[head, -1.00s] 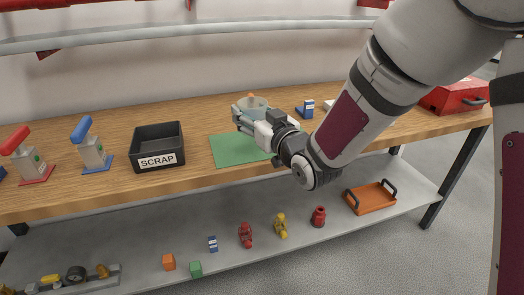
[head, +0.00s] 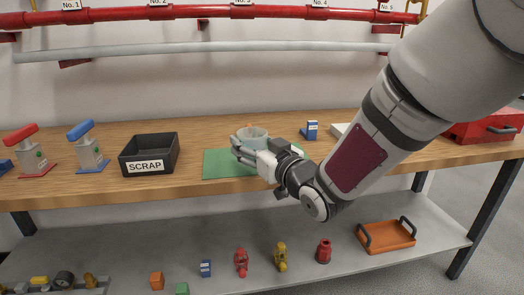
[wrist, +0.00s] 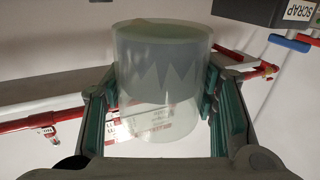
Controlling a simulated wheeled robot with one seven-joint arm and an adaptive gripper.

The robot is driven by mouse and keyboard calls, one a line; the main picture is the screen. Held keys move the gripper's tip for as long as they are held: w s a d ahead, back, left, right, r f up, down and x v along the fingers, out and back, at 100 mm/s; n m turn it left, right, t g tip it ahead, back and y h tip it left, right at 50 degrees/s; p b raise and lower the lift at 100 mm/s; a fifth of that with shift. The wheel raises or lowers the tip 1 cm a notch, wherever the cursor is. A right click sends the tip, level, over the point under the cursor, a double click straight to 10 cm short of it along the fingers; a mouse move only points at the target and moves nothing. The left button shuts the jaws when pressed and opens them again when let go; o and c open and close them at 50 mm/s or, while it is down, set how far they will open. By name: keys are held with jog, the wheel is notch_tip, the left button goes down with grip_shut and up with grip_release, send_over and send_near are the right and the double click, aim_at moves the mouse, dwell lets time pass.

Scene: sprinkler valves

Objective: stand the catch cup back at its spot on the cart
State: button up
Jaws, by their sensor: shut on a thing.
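The catch cup is a clear, whitish cylinder, and in the wrist view the catch cup (wrist: 160,85) stands between my two fingers, which press on its sides. In the head view the cup (head: 251,137) shows above my gripper (head: 243,148), over the green mat (head: 220,165) on the wooden bench. Part of the cup is hidden by my gripper. I cannot tell whether the cup touches the mat. No cart shows in either view.
A black SCRAP bin (head: 149,155) stands left of the mat. Red and blue levered devices are further left, and a small blue box (head: 311,130) and red toolbox (head: 485,126) are to the right. Pipes run along the wall. The lower shelf holds an orange tray (head: 387,236) and several small parts.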

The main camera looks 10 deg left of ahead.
aim_at(257, 134)
jog(key=w, duration=0.4)
jog(key=w+b, duration=0.1)
jog(key=w, duration=0.2)
jog(key=shift+w+d+f, duration=0.1)
jog(key=shift+d+f, duration=0.1)
jog(key=shift+f, duration=0.15)
jog(key=shift+w+f, duration=0.2)
jog(key=shift+f, duration=0.1)
jog(key=shift+f+b, duration=0.8)
jog(key=shift+f, duration=0.6)
jog(key=shift+f, duration=0.15)
jog(key=o, duration=1.3)
jog(key=shift+s+r, duration=0.1)
jog(key=shift+r, duration=0.1)
jog(key=p+v, duration=0.1)
jog(key=v, duration=1.1)
jog(key=shift+p, duration=0.4)
